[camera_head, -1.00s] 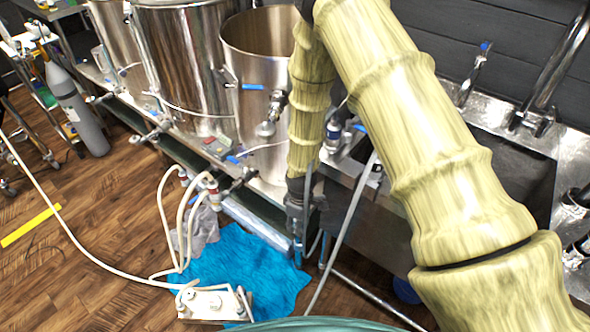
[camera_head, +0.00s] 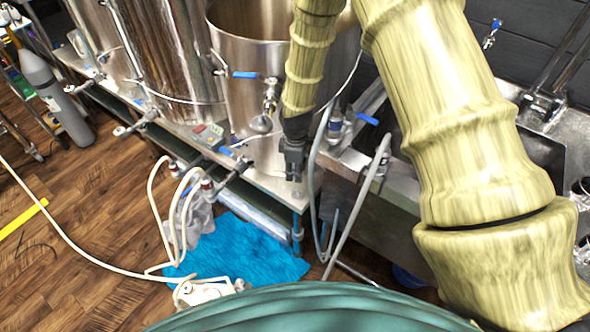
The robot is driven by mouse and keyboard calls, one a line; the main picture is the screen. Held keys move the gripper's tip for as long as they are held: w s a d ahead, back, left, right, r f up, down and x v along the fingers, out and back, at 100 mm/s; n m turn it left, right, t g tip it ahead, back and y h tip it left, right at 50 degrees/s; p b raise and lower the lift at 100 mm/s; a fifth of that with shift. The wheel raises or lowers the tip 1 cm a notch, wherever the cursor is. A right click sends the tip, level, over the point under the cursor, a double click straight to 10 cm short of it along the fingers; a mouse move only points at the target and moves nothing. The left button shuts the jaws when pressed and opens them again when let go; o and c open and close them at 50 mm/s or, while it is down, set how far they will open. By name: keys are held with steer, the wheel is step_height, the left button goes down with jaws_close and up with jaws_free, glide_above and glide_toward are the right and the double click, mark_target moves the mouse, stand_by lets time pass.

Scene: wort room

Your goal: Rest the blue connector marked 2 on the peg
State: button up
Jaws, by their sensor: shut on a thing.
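My gripper (camera_head: 293,174) points down at the middle of the view, in front of the right kettle and at the near corner of the steel stand. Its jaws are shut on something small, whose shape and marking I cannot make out. A pale hose (camera_head: 312,170) loops close to the right of the gripper; I cannot tell whether it joins the held thing. I cannot pick out the blue connector marked 2 for certain. I cannot identify the peg either.
The right kettle (camera_head: 235,60) has a valve with a blue handle (camera_head: 246,74). A sink (camera_head: 540,155) lies right. Another hose (camera_head: 360,195) rises beside the stand. A blue cloth (camera_head: 245,255), a white pump (camera_head: 205,292) and looped hoses lie on the wooden floor.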

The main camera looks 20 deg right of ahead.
mark_target(297, 191)
steer(key=shift+s+d+f+b, duration=0.2)
steer(key=shift+f+b, duration=0.35)
steer(key=shift+f, duration=0.2)
steer(key=shift+s+d+f+b, duration=0.1)
steer(key=shift+s+f+b, duration=0.05)
steer(key=shift+f+b, duration=0.45)
steer(key=shift+a+f+b, duration=0.2)
steer(key=shift+f+b, duration=0.6)
steer(key=shift+f, duration=0.45)
steer(key=shift+w+f, duration=0.1)
steer(key=shift+f, duration=0.7)
steer(key=shift+f+b, duration=0.4)
steer(key=shift+f, duration=0.95)
steer(key=o, duration=1.2)
steer(key=shift+r, duration=0.1)
steer(key=shift+r, duration=3.7)
